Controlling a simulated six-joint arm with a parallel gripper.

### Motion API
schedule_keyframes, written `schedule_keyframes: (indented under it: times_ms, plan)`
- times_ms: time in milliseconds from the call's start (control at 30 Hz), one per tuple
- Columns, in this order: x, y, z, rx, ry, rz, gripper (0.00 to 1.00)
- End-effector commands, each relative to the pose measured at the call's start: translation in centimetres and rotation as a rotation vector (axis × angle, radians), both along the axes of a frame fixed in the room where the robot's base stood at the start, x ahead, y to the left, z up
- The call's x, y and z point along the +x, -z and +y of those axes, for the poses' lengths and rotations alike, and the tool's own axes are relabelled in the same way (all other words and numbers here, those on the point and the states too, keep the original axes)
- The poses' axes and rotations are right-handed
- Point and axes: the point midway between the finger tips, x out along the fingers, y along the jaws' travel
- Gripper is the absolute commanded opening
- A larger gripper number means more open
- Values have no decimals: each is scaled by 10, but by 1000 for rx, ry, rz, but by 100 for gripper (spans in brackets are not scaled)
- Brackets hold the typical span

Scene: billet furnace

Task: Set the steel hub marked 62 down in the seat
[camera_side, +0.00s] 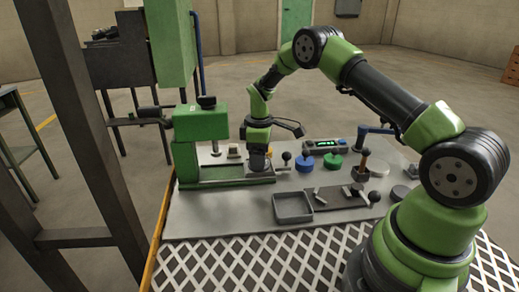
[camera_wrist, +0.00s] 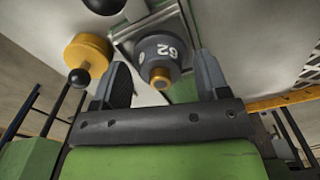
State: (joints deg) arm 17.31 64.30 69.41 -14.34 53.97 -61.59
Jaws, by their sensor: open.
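The steel hub marked 62 (camera_wrist: 161,48) is a dark grey cylinder with white figures and a brass-coloured stub. In the wrist view it stands between and slightly beyond the tips of my gripper (camera_wrist: 163,63), whose two dark fingers are apart with a gap on each side of it. A pale square-edged frame (camera_wrist: 126,36) shows behind the hub; whether it is the seat, and whether the hub is fully down, I cannot tell. In the side view my gripper (camera_side: 258,157) is low over the bed of the green press-like fixture (camera_side: 201,124), and the hub is mostly hidden there.
A yellow cylinder (camera_wrist: 87,50) and a black ball knob (camera_wrist: 79,78) are close left of my gripper. Blue (camera_side: 305,163) and green (camera_side: 332,162) pieces, a grey tray (camera_side: 293,207) and a lever (camera_side: 363,163) stand rightward on the bench. The front left bench top is clear.

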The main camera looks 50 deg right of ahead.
Motion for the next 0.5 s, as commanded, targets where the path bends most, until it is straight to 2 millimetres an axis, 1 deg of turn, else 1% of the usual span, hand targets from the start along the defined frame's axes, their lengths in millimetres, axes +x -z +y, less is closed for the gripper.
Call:
schedule_keyframes:
  times_ms: [67,167,400,500]
  plan:
    - [0,-6,0,0,0,-1,68]
    - [1,-21,0,-1,1,-4,68]
    - [1,-74,0,-2,-1,-6,68]
    - [1,-94,0,-1,-1,-5,68]
